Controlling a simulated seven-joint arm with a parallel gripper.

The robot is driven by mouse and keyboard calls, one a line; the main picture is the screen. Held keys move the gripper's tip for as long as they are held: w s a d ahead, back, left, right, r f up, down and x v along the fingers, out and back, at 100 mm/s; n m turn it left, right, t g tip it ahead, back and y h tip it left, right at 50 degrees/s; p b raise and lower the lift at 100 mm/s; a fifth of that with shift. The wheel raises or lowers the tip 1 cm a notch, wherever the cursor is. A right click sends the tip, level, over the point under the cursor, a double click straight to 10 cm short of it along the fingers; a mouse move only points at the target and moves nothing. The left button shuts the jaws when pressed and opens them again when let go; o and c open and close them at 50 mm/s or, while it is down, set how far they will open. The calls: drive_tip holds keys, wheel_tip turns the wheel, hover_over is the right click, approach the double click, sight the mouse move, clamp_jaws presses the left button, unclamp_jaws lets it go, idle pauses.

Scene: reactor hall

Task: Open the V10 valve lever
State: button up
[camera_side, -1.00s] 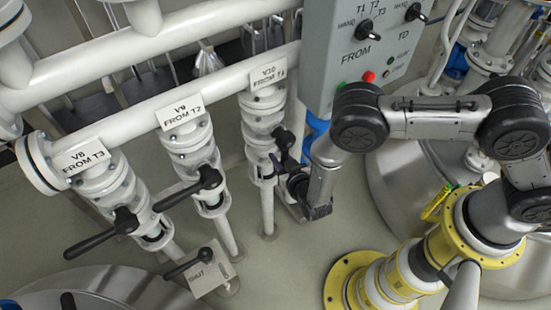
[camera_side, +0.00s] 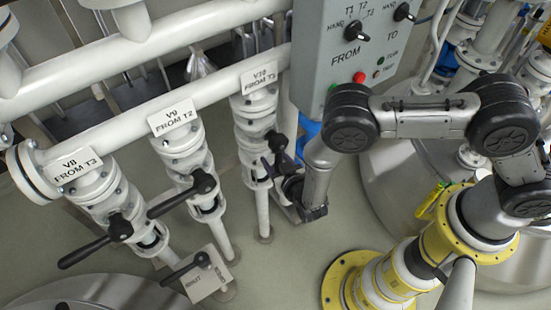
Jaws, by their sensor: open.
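My gripper (camera_side: 272,168) is open, low and close beside the V10 valve, just below the visible black lever part. Its fingers are small and dark here, and I cannot tell whether they touch the lever or stand around it.
The V9 lever (camera_side: 180,198) and V8 lever (camera_side: 92,243) stick out to the left. A small plate with another black lever (camera_side: 185,268) stands below. A grey control box (camera_side: 350,50) with knobs is above my arm. A silver tank (camera_side: 395,205) is at right.

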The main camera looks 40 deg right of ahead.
drive_tip(key=v, duration=1.2)
drive_tip(key=shift+w+r, duration=0.1)
wheel_tip(320, 180, up, 11)
drive_tip(key=g+y, duration=0.5)
drive_tip(key=g, duration=0.1)
hover_over(277, 150)
drive_tip(key=s+a, duration=0.2)
drive_tip(key=s, duration=0.1)
drive_tip(key=s+d+r+n+y, duration=0.15)
drive_tip(key=d+r, duration=0.35)
drive_tip(key=r, duration=0.7)
drive_tip(key=s+d+r+g+h, duration=0.1)
drive_tip(key=s+d+r, duration=0.3)
drive_tip(key=s+d, duration=0.5)
drive_tip(key=s+d+r+h, duration=0.2)
drive_tip(key=s+d+r, duration=0.3)
drive_tip(key=s+d, duration=0.4)
drive_tip(key=shift+s+d+n+g+h, duration=0.2)
drive_tip(key=shift+s+n+g+h, duration=0.2)
drive_tip(key=shift+s, duration=0.4)
